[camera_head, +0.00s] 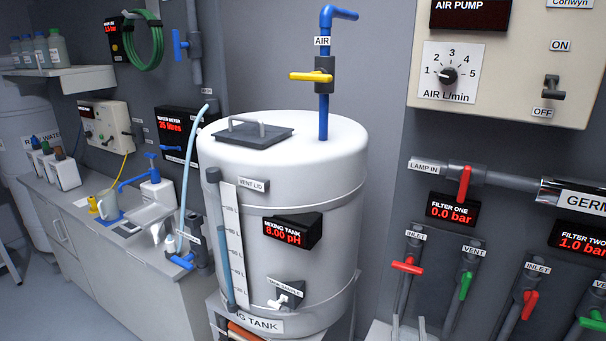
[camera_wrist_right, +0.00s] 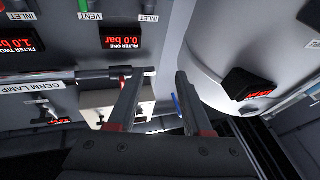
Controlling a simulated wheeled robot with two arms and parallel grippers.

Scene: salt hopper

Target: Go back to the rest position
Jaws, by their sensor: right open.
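My right gripper (camera_wrist_right: 155,80) shows in the right wrist view, its two fingers apart with nothing between them. Past the fingers is the grey wall panel, seen upside down, with the FILTER ONE display (camera_wrist_right: 122,36) above and the GERM LAMP tube (camera_wrist_right: 40,97) at the left. The white mixing tank (camera_wrist_right: 222,45) stands to the right of the fingers, and I see no contact with it. In the head view I cannot clearly make out the right gripper. My left gripper is in neither view.
In the head view, the mixing tank (camera_head: 283,190) fills the middle, with a yellow-handled AIR valve (camera_head: 311,76) above it. A counter (camera_head: 135,262) runs along the left. Valves with red handles (camera_head: 407,267) and the air pump box (camera_head: 500,75) are at the right.

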